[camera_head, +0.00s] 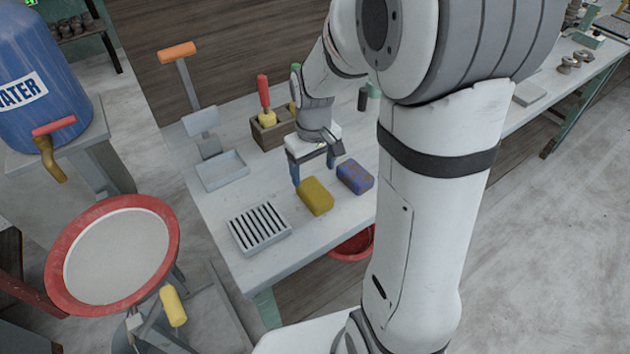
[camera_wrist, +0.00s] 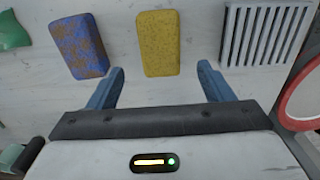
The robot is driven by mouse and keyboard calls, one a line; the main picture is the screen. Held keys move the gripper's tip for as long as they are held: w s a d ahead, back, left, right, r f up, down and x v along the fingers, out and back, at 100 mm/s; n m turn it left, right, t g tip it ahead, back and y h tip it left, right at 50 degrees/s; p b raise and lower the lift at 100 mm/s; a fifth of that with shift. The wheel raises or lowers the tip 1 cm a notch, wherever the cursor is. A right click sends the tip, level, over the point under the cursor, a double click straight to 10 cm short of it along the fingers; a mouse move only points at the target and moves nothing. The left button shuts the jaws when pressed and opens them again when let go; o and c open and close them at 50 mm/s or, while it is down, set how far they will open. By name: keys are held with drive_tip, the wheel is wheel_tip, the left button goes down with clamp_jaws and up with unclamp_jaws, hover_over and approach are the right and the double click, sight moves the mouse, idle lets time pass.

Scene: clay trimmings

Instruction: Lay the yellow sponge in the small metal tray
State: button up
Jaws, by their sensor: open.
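The yellow sponge (camera_head: 315,196) lies flat on the pale table, between a blue-and-brown sponge and a slatted rack. In the wrist view the yellow sponge (camera_wrist: 159,43) lies ahead of my gripper, between the lines of its two fingers. My gripper (camera_head: 314,177) is above the table just behind the sponge, its blue fingers apart and empty. In the wrist view my gripper (camera_wrist: 160,82) is wide open. The small metal tray (camera_head: 221,176) sits on the table to the left of my gripper and appears empty. It does not show in the wrist view.
The blue-and-brown sponge (camera_head: 355,176) lies to the right; the slatted rack (camera_head: 259,230) lies at the front left. A wooden box (camera_head: 268,135) with upright tools stands behind the tray. A red-rimmed round sieve (camera_head: 168,222) stands off the table's left side.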

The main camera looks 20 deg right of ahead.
sight(314, 189)
drive_tip(key=s+r+m+t, duration=0.2)
drive_tip(key=s+r+m, duration=0.1)
drive_tip(key=s+r, duration=0.7)
drive_tip(key=shift+s+d+m+t, duration=0.3)
drive_tip(key=shift+s+t, duration=0.1)
drive_tip(key=shift+s, duration=1.95)
drive_tip(key=shift+c, duration=0.2)
